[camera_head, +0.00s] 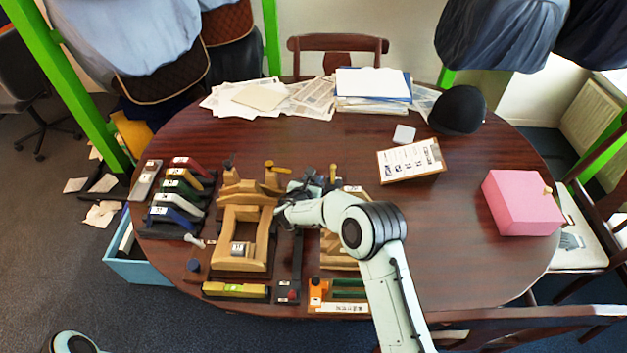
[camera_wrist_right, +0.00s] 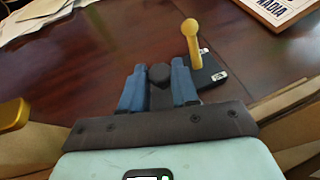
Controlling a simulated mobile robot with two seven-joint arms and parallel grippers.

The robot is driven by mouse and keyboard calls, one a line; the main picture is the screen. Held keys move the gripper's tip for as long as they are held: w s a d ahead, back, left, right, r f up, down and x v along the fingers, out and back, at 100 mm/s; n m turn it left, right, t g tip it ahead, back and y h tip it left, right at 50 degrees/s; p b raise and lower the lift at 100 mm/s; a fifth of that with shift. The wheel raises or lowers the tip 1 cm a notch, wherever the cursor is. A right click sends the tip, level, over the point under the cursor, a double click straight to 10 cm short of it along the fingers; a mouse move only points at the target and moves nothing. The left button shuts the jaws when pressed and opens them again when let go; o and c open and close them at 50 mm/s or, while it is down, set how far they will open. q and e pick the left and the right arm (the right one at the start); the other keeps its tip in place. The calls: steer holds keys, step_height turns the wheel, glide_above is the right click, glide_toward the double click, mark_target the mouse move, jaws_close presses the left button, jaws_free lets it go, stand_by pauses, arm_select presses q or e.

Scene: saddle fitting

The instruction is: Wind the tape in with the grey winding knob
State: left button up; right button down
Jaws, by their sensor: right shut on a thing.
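The dark grey winding knob (camera_wrist_right: 158,73) shows in the wrist view as a round cap between the two blue fingers of my right gripper (camera_wrist_right: 158,88). The gripper is shut on it. In the head view my right gripper (camera_head: 287,208) reaches in from the right, beside the wooden frame (camera_head: 231,222); its fingers and the knob are largely hidden there by the arm. I cannot make out the tape for certain; a dark strip (camera_head: 298,258) runs towards the table's front edge below the gripper. My left gripper is not in view.
A yellow-topped peg (camera_wrist_right: 190,45) stands close by the gripper. Coloured blocks (camera_head: 182,187) stand in a rack at left. A clipboard (camera_head: 411,160), a black cap (camera_head: 458,110) and a pink box (camera_head: 521,203) lie farther right.

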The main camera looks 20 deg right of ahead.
steer(key=shift+w+a+r+m+g+h, duration=0.15)
steer(key=shift+m+g+h, duration=0.25)
steer(key=shift+m+h, duration=0.1)
steer(key=m+g+p, duration=0.1)
steer(key=m+g+h+p, duration=0.1)
steer(key=shift+w+r+h+p, duration=0.1)
steer(key=shift+w+h+p, duration=0.1)
steer(key=shift+h+p, duration=0.15)
steer(key=shift+m+g+p, duration=0.35)
steer(key=shift+m+g, duration=0.05)
steer(key=shift+m, duration=0.1)
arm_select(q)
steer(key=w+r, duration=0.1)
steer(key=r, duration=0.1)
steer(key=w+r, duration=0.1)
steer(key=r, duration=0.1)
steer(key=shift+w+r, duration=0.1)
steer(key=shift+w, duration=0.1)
arm_select(e)
steer(key=shift+s, duration=0.1)
steer(key=c, duration=0.9)
jaws_free()
steer(key=shift+f, duration=0.2)
